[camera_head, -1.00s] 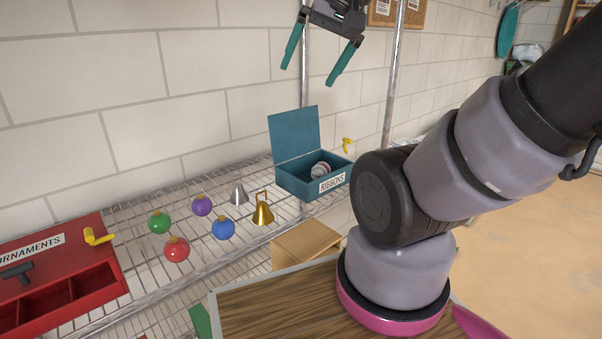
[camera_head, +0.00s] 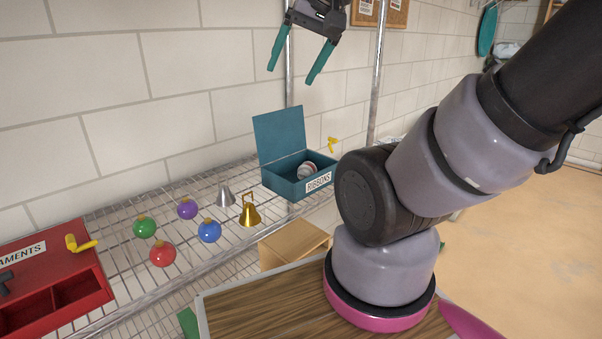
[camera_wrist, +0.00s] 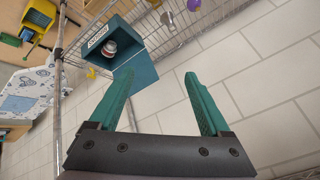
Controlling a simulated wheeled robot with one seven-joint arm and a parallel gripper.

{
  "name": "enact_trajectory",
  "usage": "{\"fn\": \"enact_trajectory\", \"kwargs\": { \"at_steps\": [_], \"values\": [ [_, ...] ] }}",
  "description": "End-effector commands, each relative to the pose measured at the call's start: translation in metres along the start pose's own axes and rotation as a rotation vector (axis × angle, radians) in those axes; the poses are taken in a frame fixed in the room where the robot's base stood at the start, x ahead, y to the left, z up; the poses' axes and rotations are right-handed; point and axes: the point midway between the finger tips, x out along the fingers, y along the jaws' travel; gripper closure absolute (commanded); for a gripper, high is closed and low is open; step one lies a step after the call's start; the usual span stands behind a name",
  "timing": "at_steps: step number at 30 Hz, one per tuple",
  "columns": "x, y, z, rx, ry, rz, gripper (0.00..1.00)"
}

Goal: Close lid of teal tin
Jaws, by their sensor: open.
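The teal tin (camera_head: 292,184) stands on the wire shelf with a "RIBBONS" label on its front. Its lid (camera_head: 280,134) stands raised, tilted slightly back toward the wall. A ribbon roll (camera_head: 307,169) lies inside. In the wrist view the tin (camera_wrist: 93,62) and its open lid (camera_wrist: 139,81) show just beyond my fingers, with the roll (camera_wrist: 109,47) inside. My gripper (camera_head: 292,77) is open and empty, above the tin and apart from it. In the wrist view its two teal fingers (camera_wrist: 157,78) are spread, the left one overlapping the lid's edge in the picture.
A gold bell (camera_head: 250,213), a silver bell (camera_head: 226,196) and several baubles, including a blue one (camera_head: 209,230), stand left of the tin. A red ornaments box (camera_head: 50,285) is farther left. A shelf post (camera_head: 376,75) rises behind the tin. The air above the tin is clear.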

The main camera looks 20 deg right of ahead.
Motion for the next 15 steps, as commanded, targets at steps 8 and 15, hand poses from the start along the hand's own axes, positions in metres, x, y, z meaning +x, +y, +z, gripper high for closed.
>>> {"fn": "enact_trajectory", "kwargs": {
  "at_steps": [8,15],
  "values": [
    [0.019,-0.017,-0.063,-0.114,-0.036,0.040,1.00],
    [0.078,-0.033,-0.159,-0.311,-0.101,0.077,1.00]
  ]
}}
